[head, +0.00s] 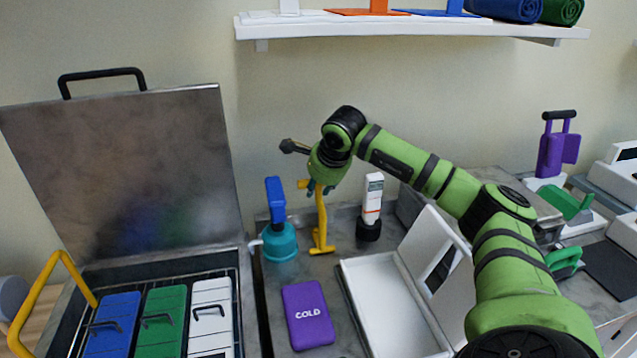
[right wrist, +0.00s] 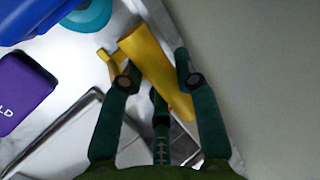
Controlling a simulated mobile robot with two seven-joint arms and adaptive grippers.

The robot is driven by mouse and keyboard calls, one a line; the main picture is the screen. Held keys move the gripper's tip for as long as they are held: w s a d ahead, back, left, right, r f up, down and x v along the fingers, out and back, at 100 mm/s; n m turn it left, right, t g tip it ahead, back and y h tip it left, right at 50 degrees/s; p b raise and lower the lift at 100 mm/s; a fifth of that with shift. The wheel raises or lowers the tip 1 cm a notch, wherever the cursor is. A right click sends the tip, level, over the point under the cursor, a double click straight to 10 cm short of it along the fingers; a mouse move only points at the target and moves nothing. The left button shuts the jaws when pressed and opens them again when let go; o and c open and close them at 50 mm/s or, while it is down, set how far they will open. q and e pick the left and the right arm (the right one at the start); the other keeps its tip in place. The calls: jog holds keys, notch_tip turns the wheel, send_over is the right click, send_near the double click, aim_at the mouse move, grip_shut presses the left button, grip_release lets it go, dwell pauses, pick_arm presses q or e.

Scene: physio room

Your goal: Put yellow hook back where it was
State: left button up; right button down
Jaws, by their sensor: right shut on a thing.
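My left gripper is not in view.
A purple COLD pack (head: 308,314) and an open white case (head: 385,310) lie in front. A metal lid (head: 125,165) stands open at left.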

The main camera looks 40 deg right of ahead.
jog(key=shift+f, duration=0.1)
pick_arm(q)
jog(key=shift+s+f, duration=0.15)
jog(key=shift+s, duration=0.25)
pick_arm(e)
jog(key=c, duration=0.9)
grip_release()
jog(key=shift+r, duration=0.3)
jog(key=shift+s+a+r, duration=0.1)
jog(key=shift+s+r, duration=0.1)
jog(key=shift+r, duration=0.1)
pick_arm(q)
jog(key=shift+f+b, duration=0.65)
jog(key=shift+b, duration=0.1)
pick_arm(e)
jog(key=v, duration=1.1)
jog(key=shift+s, duration=0.15)
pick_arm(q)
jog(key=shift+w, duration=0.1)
